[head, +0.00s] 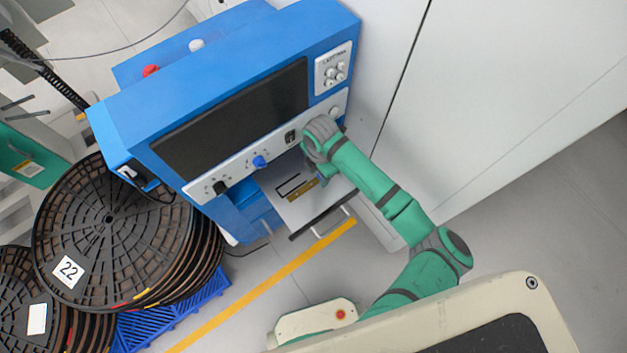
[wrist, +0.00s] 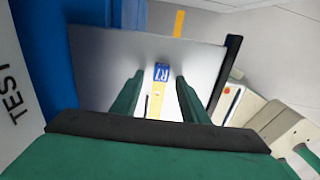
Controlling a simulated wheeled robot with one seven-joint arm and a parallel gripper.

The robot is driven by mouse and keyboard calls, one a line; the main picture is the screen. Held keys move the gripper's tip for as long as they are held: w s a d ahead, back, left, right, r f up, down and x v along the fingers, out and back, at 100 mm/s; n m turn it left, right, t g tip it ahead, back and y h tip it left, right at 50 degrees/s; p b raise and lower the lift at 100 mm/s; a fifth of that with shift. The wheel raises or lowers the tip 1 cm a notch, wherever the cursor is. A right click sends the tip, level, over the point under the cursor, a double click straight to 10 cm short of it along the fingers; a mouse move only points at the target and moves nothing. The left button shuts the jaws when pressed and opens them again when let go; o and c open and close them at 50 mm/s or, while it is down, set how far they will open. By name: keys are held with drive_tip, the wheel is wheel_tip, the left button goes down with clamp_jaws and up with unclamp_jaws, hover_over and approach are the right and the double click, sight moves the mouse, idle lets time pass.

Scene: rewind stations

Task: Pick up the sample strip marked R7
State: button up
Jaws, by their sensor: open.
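The sample strip (wrist: 156,103) shows in the wrist view, yellow with a blue end marked R7. It lies on a grey pull-out tray (wrist: 95,65). In the head view the strip (head: 301,191) is a small yellow piece on the tray (head: 312,211), beside a dark slot outline. My gripper (wrist: 160,80) is open, with one green finger on each side of the strip in the wrist picture. I cannot tell how far the fingertips are above the tray. In the head view my gripper (head: 322,178) is over the tray, partly hidden by my wrist.
A blue machine (head: 215,80) with a dark screen and knobs stands behind the tray. Stacked black reels (head: 110,225), one labelled 22, stand at the left on a blue pallet (head: 185,310). A white wall panel (head: 500,90) is at the right. A yellow line (head: 275,282) crosses clear floor.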

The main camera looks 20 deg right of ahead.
drive_tip(key=shift+f, duration=0.15)
drive_tip(key=c, duration=1)
drive_tip(key=shift+s+d, duration=0.1)
clamp_jaws()
